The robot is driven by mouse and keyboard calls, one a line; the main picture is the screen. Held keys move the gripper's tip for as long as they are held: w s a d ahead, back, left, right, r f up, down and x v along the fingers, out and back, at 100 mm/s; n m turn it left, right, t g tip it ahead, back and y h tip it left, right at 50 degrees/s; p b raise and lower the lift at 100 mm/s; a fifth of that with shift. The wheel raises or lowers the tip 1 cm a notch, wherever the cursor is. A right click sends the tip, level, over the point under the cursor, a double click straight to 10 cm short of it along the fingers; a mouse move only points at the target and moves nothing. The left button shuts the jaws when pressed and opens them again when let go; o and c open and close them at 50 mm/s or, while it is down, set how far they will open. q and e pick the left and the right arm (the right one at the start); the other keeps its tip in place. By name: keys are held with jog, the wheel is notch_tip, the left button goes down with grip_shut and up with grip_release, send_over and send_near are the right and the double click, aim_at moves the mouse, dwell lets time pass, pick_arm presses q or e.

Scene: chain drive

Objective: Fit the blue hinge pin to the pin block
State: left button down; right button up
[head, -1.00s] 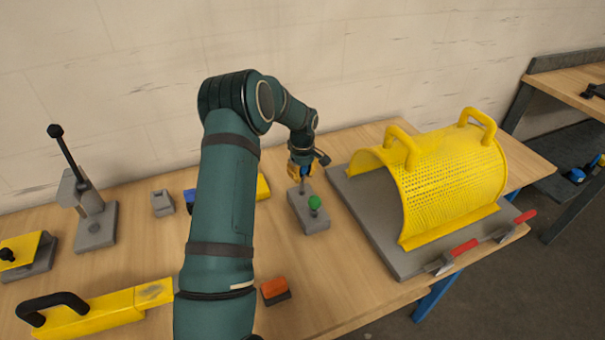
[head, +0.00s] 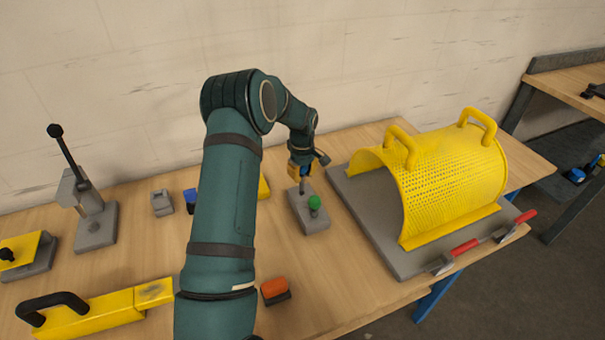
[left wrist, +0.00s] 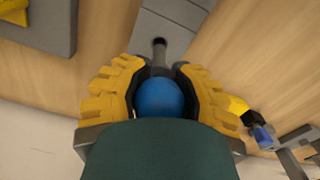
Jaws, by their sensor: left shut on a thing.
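The pin block (head: 309,222) is a grey block on the table, with a green-headed pin (head: 314,203) upright toward its near end. My left gripper (head: 299,174) is over the block's far end, its yellow fingers shut on the blue hinge pin. In the left wrist view the pin's round blue head (left wrist: 158,98) sits between both yellow fingers (left wrist: 157,88). Its dark grey shank (left wrist: 159,58) points at the grey block (left wrist: 172,22). In the head view the shank (head: 302,187) stands about upright. I cannot tell whether its tip is in the block. My right gripper is not in view.
A yellow mesh guard (head: 452,180) on a grey plate (head: 385,240) stands close to the right. An orange-topped block (head: 274,288) lies in front. A toggle clamp (head: 92,215) and a yellow handled tool (head: 95,313) are at the left. Bare table lies in front of the block.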

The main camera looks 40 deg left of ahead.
pick_arm(q)
jog(key=shift+f+b, duration=1.6)
jog(key=shift+f, duration=0.9)
jog(key=c, duration=0.6)
grip_release()
notch_tip(320, 180, up, 12)
dwell(0.4)
